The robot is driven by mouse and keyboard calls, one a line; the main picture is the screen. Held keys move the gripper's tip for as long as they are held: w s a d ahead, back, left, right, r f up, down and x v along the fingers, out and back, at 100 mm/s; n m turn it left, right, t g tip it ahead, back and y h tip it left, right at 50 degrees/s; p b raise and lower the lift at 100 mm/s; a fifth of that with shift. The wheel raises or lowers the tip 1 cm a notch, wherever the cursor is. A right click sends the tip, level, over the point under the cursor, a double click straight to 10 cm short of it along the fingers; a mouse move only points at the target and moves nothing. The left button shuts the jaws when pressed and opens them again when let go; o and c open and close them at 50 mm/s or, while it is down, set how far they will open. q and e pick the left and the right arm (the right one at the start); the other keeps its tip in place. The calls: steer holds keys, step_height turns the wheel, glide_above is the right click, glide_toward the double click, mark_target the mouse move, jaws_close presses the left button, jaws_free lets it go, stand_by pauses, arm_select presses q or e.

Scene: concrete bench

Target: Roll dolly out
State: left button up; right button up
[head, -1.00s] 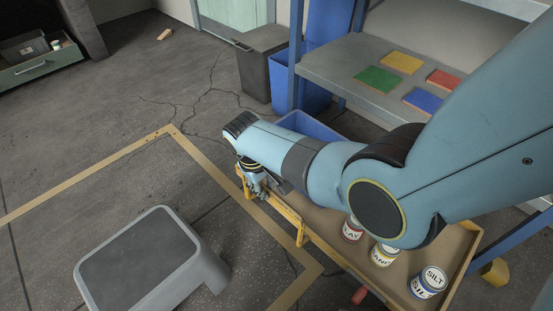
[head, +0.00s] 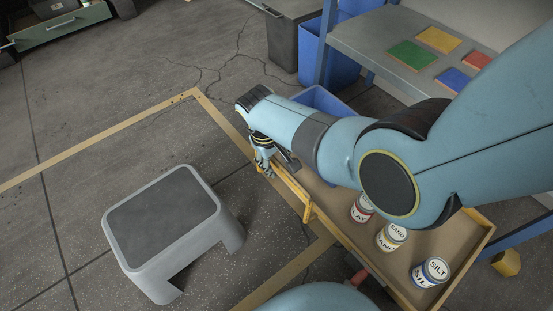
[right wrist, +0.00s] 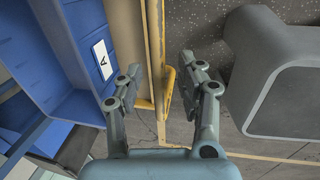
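The dolly (head: 458,242) is a low tan tray with raised edges and a yellow handle bar (head: 291,190) at its near left side. Three labelled cans stand in it: a red-banded one (head: 362,210) partly hidden by my arm, a yellow SAND can (head: 391,237) and a blue SILT can (head: 430,272). My right gripper (head: 264,166) is at the far end of the handle. In the right wrist view my right gripper (right wrist: 163,72) has its fingers apart, with the yellow handle (right wrist: 169,92) between them; contact is not clear. My left gripper is out of view.
A grey step stool (head: 165,215) stands left of the dolly. Yellow tape (head: 110,135) marks the floor.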

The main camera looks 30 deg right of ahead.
steer(key=shift+r, duration=0.1)
step_height(320, 180, up, 7)
steer(key=a, duration=0.1)
steer(key=shift+s+a, duration=0.15)
steer(key=shift+a, duration=0.05)
stand_by(0.6)
